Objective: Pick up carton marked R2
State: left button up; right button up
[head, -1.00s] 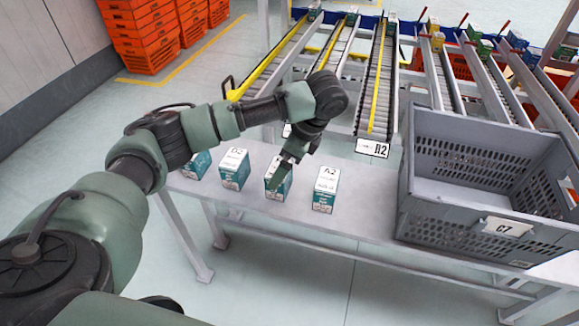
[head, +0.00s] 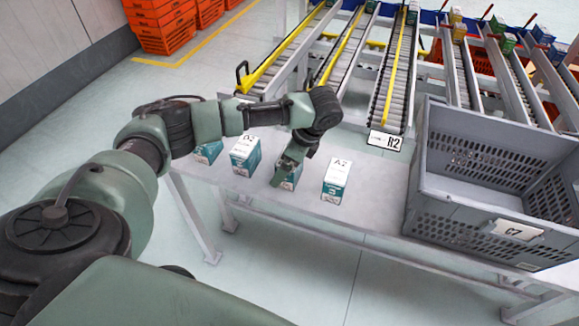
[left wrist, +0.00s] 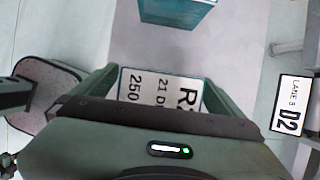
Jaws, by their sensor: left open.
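The carton marked R2 (left wrist: 160,88) shows its white top in the left wrist view, between the two fingers of my left gripper (left wrist: 160,95). Part of its label is hidden by the gripper body. In the head view this white and teal carton (head: 293,178) stands on the grey table, mostly hidden behind my left gripper (head: 284,174). The gripper points down at it and is open, with a finger on either side of the top. I cannot tell whether the fingers touch it. My right gripper is not in view.
A carton marked A2 (head: 336,182) stands to the right, a D2 carton (head: 245,155) and another carton (head: 207,152) to the left. A grey crate marked C7 (head: 450,205) is at the table's right. Roller lanes (head: 400,75) lie behind.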

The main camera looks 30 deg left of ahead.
pick_arm(q)
jog(key=c, duration=1.6)
jog(key=shift+c, duration=0.2)
jog(key=shift+r, duration=0.15)
